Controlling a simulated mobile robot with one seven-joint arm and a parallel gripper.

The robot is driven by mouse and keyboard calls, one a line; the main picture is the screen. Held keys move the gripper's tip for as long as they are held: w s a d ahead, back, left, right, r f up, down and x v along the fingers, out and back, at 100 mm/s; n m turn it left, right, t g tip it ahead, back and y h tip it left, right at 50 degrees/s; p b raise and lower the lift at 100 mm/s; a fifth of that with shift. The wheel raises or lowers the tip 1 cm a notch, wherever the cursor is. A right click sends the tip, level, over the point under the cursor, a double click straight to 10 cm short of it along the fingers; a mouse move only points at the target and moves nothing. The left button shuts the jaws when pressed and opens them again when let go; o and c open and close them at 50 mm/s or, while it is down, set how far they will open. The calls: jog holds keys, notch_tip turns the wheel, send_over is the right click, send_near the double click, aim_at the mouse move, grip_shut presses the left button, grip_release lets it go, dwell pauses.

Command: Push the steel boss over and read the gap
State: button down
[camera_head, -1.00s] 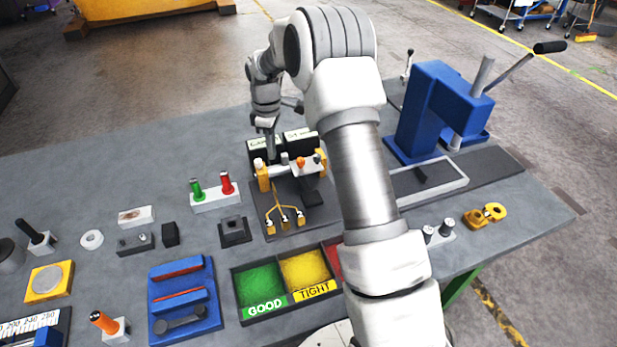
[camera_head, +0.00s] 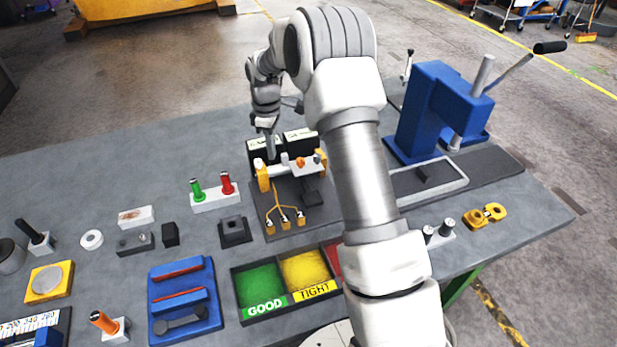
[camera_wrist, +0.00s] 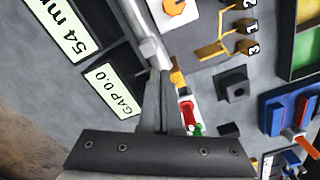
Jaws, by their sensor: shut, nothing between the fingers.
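The gauge fixture (camera_head: 312,191) stands mid-table, with a pale crossbar between yellow supports, an orange knob (camera_head: 300,162) and several numbered yellow branches in front. A grey metal piece on it, likely the steel boss (camera_wrist: 152,46), shows beside my fingertips in the wrist view; I cannot tell whether they touch. My gripper (camera_head: 271,157) points down at the left part of the crossbar, its fingers shut and empty. They also show in the wrist view (camera_wrist: 160,76). Two black readouts stand behind: one reads "GAP 0.0" (camera_wrist: 112,90), the other "54 m" (camera_wrist: 62,27), cut off by the frame.
Green GOOD (camera_head: 259,287), yellow TIGHT (camera_head: 304,270) and partly hidden red bins lie in front. Red and green plugs (camera_head: 215,197) stand left of the fixture. A blue press (camera_head: 435,110) stands right. My arm covers the table right of the fixture.

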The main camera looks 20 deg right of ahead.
jog(key=shift+f, duration=0.15)
dwell(0.3)
jog(key=shift+f+b, duration=1.05)
jog(key=shift+f, duration=0.5)
jog(key=shift+d, duration=0.25)
